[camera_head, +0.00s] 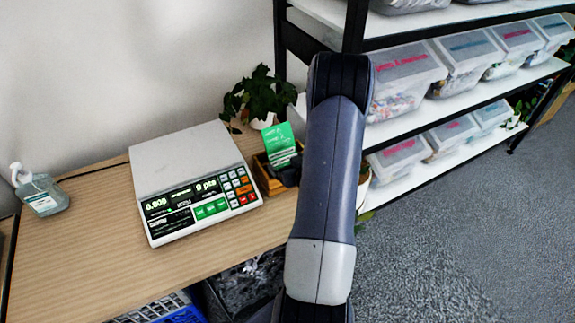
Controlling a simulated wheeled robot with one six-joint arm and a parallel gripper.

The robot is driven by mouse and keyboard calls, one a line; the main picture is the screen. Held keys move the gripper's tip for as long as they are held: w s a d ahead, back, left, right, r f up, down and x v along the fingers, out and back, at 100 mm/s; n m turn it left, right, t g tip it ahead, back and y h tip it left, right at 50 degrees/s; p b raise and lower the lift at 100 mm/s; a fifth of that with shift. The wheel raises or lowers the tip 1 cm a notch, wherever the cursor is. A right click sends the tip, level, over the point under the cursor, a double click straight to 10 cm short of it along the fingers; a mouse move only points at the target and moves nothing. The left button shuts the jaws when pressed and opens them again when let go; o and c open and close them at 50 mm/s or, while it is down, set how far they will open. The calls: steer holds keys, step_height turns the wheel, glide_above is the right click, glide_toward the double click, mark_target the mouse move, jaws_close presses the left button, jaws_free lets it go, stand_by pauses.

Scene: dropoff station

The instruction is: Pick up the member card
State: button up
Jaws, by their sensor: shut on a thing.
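The green member card (280,141) stands upright and slightly tilted at the small wooden box (263,180) on the table, right of the scale. My gripper (287,169) shows only as a dark part at the card's lower edge. It is shut on the card. Most of the gripper is hidden behind my arm, and I cannot tell whether the card's bottom is still inside the box.
A weighing scale (190,170) stands close left of the box. A potted plant (260,102) is just behind. A sanitizer bottle (41,192) is at the far left. Shelves with clear bins (405,80) stand to the right. The table's front left (90,270) is clear.

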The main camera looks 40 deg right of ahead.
step_height(320, 180, up, 10)
steer(key=shift+f, duration=0.2)
stand_by(0.3)
stand_by(0.5)
